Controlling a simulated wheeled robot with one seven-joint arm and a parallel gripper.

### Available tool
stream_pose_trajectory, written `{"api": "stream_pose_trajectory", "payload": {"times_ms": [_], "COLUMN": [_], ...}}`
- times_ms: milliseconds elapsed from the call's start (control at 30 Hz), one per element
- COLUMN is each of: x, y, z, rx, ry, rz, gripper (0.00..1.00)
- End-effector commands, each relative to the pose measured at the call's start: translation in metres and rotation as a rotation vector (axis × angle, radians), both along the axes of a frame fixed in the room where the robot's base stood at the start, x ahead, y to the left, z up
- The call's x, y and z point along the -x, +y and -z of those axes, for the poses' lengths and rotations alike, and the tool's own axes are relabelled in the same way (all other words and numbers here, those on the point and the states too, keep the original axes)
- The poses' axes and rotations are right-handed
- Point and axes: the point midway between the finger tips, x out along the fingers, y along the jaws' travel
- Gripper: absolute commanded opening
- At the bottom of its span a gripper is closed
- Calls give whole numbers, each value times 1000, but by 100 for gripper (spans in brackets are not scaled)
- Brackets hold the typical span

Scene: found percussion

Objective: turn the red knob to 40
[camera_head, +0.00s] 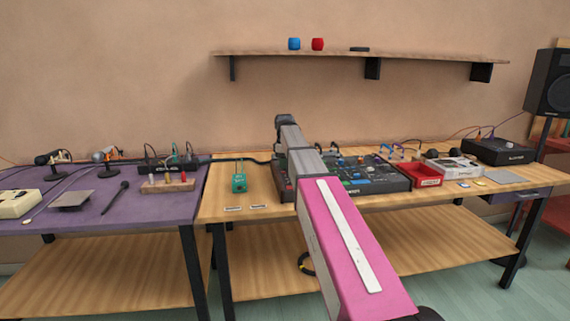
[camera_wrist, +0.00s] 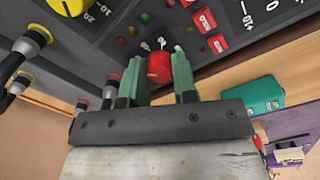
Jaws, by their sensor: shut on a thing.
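A red knob (camera_wrist: 158,67) sits on the dark mixer panel (camera_wrist: 105,38) in the wrist view. My gripper (camera_wrist: 158,62) has its two green fingers on either side of the knob and is shut on it. The white figures around the knob are too small to read, and its pointer is not clear. In the head view, the mixer (camera_head: 378,176) stands on the wooden table, and my arm crosses in front of its left part, hiding the knob and fingertips there.
A yellow knob (camera_wrist: 66,5), red buttons (camera_wrist: 204,20) and plugged cables crowd the panel near my fingers. A teal pedal (camera_wrist: 258,96) lies beside the mixer. Bare wooden tabletop (camera_head: 213,193) shows around the pedal.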

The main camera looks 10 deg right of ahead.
Motion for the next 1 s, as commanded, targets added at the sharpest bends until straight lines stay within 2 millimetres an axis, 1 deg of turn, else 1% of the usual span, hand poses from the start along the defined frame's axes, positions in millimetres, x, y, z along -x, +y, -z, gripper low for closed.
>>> {"api": "stream_pose_trajectory", "payload": {"times_ms": [267,700,733,767,800,1000], "x": [0,0,0,0,0,0], "y": [0,0,0,0,0,0], "z": [0,0,0,0,0,0], "rx": [-1,0,0,0,0,0], "ry": [-1,-1,-1,-1,-1,-1], "rz": [-65,-71,-71,-71,-71,-71], "gripper": [3,3,36,46,52,52]}}
